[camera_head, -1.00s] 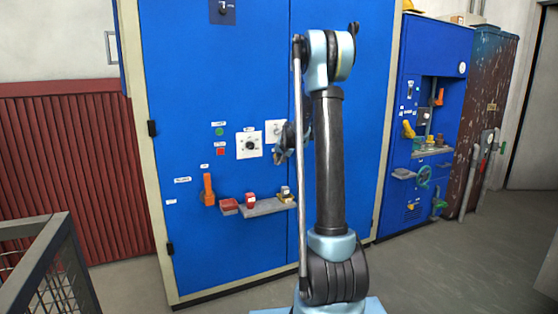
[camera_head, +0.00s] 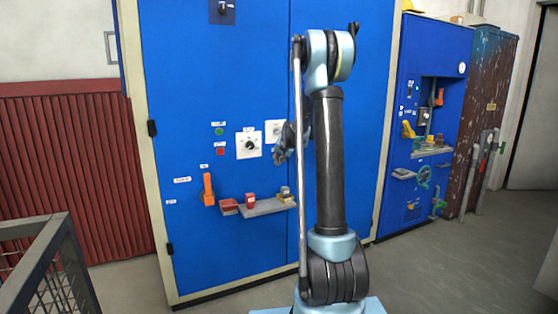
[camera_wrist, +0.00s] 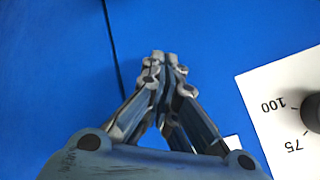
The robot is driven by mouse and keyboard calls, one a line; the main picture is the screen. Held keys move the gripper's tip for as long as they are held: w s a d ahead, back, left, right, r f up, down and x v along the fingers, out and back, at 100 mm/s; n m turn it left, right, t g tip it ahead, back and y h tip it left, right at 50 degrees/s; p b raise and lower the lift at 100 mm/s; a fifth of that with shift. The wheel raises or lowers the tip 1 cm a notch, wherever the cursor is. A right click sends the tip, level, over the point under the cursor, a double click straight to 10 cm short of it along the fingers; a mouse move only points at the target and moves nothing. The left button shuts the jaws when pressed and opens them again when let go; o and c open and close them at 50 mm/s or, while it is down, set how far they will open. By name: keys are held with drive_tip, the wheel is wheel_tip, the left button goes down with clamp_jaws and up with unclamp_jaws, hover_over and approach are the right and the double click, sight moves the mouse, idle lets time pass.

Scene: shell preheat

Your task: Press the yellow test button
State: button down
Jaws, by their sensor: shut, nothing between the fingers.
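My gripper (camera_head: 279,154) is in front of the blue cabinet (camera_head: 215,80), close to the white dial plates, partly hidden behind my own arm in the head view. In the wrist view, its fingertips (camera_wrist: 164,56) are together and empty, over bare blue panel. I cannot make out a yellow test button for certain in either view. A green button (camera_head: 219,131) and a red button (camera_head: 220,151) sit on the cabinet, left of the dial.
A white dial plate (camera_head: 249,145) is left of my gripper; a plate marked 100 and 75 (camera_wrist: 268,100) fills the wrist view's right side. An orange handle (camera_head: 208,190) and a grey shelf (camera_head: 265,207) with red items stick out below. Another blue cabinet (camera_head: 455,65) stands right.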

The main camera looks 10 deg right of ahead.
drive_tip(key=shift+w+a, duration=0.3)
drive_tip(key=shift+w, duration=0.3)
idle(0.9)
drive_tip(key=shift+s+d, duration=0.1)
drive_tip(key=shift+s, duration=0.05)
drive_tip(key=shift+s+d, duration=0.2)
drive_tip(key=shift+s, duration=0.5)
drive_tip(key=shift+s, duration=0.1)
drive_tip(key=s, duration=0.1)
drive_tip(key=s+d, duration=0.1)
drive_tip(key=s, duration=0.2)
drive_tip(key=shift+s+d, duration=0.25)
drive_tip(key=shift+d, duration=0.05)
idle(0.3)
idle(0.5)
